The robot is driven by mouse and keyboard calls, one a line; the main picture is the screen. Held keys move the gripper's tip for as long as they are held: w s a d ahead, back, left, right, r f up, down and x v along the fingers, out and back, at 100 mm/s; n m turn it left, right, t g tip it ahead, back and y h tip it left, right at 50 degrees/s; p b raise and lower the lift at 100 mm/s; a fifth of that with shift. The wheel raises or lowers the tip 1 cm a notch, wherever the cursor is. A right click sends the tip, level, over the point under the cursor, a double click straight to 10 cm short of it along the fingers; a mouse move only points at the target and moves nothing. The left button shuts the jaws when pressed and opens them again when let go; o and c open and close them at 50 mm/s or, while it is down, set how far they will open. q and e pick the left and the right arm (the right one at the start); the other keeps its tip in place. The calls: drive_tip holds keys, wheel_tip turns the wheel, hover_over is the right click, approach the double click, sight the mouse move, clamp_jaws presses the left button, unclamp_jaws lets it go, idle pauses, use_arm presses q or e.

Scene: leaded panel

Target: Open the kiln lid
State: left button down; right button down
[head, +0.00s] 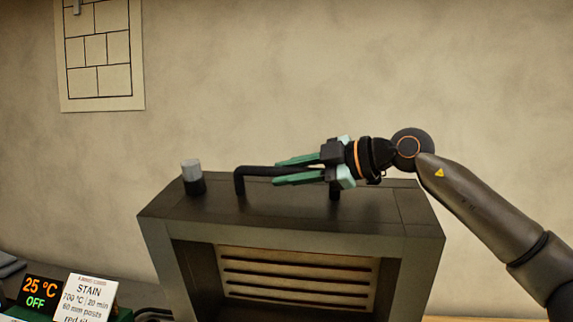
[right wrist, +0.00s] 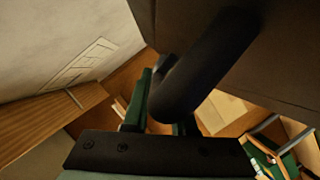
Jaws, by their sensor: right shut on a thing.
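The kiln's dark grey body or lid (head: 300,225) fills the lower middle of the head view. A pale lining (head: 230,265) with dark horizontal grooves shows within its frame, facing me. I cannot tell for certain how far the lid stands open. A black bar handle (head: 240,180) is fixed on the upper face; it also crosses the right wrist view (right wrist: 205,65). My right gripper (head: 298,170) comes in from the right, its green fingers shut around the handle bar. The handle's right part is partly hidden by the gripper. My left gripper is out of view.
A grey-topped black cylinder (head: 193,178) stands on the kiln's upper left. A display (head: 40,291) at lower left reads 25 °C, OFF, beside a white STAIN card (head: 88,296). A panel drawing (head: 100,55) hangs on the wall. The wall above the kiln is clear.

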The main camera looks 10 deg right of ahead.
drive_tip(key=c, duration=0.7)
unclamp_jaws()
drive_tip(key=b+v, duration=0.2)
drive_tip(key=v, duration=1)
drive_tip(key=shift+s+d, duration=0.2)
drive_tip(key=shift+d, duration=0.05)
